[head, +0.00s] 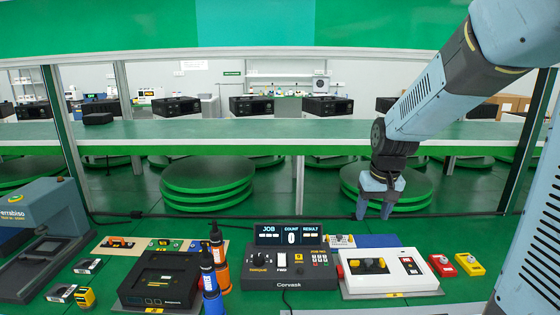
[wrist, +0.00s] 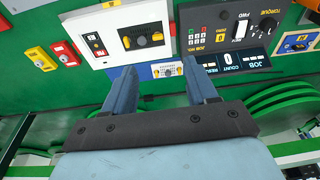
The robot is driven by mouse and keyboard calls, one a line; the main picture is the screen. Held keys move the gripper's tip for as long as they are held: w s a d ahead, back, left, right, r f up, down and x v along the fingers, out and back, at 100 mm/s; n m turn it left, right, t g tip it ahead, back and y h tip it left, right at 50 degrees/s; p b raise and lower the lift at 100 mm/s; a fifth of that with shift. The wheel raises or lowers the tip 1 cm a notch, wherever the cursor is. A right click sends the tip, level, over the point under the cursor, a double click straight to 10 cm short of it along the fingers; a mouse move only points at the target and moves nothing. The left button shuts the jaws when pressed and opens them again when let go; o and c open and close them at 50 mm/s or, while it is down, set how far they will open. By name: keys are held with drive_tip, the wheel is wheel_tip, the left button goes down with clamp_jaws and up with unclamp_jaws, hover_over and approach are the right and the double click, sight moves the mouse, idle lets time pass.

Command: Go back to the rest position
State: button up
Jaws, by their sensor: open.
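My gripper (head: 374,208) hangs from my arm at the right of the head view, above the far edge of the green bench. In the wrist view my gripper (wrist: 158,82) shows two blue fingers spread apart with nothing between them. It is open and empty. Its fingertips point toward the bench, near the white fixture (wrist: 120,30), which is the white box (head: 382,270) with a dark and yellow part on top in the head view. The control box (head: 290,270) with the JOB, COUNT and RESULT display stands left of it.
A black fixture (head: 160,280) and two screwdrivers, one blue (head: 210,280) and one orange (head: 219,258), stand on the left. A grey press (head: 45,225) is at far left. Red (head: 442,265) and yellow (head: 469,264) button boxes sit at right. Green round turntables (head: 208,185) lie beyond the bench.

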drive_tip(key=s+r+t, duration=0.1)
drive_tip(key=s+r, duration=0.4)
drive_tip(key=s, duration=0.4)
drive_tip(key=s+r+t, duration=0.2)
drive_tip(key=s+r, duration=0.3)
drive_tip(key=s, duration=0.5)
drive_tip(key=shift+s+r, duration=0.2)
drive_tip(key=shift+r, duration=0.1)
